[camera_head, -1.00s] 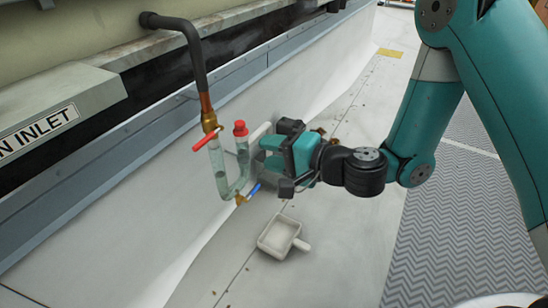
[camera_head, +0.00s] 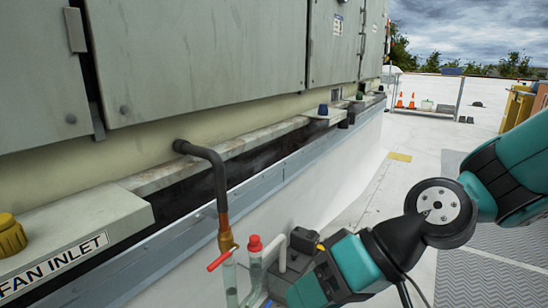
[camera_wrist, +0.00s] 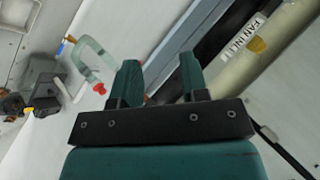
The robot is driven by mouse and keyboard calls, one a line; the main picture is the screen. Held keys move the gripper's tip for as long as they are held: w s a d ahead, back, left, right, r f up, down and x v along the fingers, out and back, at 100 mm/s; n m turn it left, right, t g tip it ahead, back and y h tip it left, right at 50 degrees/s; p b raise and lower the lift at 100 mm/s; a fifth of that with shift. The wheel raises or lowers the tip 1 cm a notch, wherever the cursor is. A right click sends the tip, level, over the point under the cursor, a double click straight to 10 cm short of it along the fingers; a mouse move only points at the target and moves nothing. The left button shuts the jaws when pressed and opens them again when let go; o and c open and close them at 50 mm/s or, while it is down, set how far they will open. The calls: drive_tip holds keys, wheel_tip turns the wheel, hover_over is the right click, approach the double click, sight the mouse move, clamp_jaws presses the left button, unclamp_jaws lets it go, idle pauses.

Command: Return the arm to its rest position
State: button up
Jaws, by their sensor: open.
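My gripper (camera_wrist: 160,78) shows in the wrist view with its two teal fingers apart and nothing between them. In the head view my arm comes in from the right and bends down to the teal gripper body at the bottom middle; the fingertips are not clear there. A clear U-shaped tube with a red cap (camera_head: 254,244) hangs under a dark pipe (camera_head: 214,172) with a copper end, left of my gripper body. The tube (camera_wrist: 98,55) also shows in the wrist view, left of the fingers and apart from them.
The grey cooler cabinet (camera_head: 205,60) and its ledge run along the left. A fan inlet label (camera_head: 55,265) and yellow knob (camera_head: 11,235) are at far left. A grey box (camera_wrist: 42,82) is left in the wrist view.

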drive_tip(key=s+d+r+h+p, duration=0.2)
drive_tip(key=s+d+r+h, duration=0.4)
drive_tip(key=d, duration=0.4)
wheel_tip(320, 180, up, 37)
drive_tip(key=p, duration=3.7)
drive_tip(key=shift+s+n+y+p, duration=0.15)
drive_tip(key=shift+n+y+p, duration=0.15)
drive_tip(key=shift+n+p, duration=0.1)
drive_tip(key=shift+f, duration=0.15)
drive_tip(key=shift+a, duration=0.1)
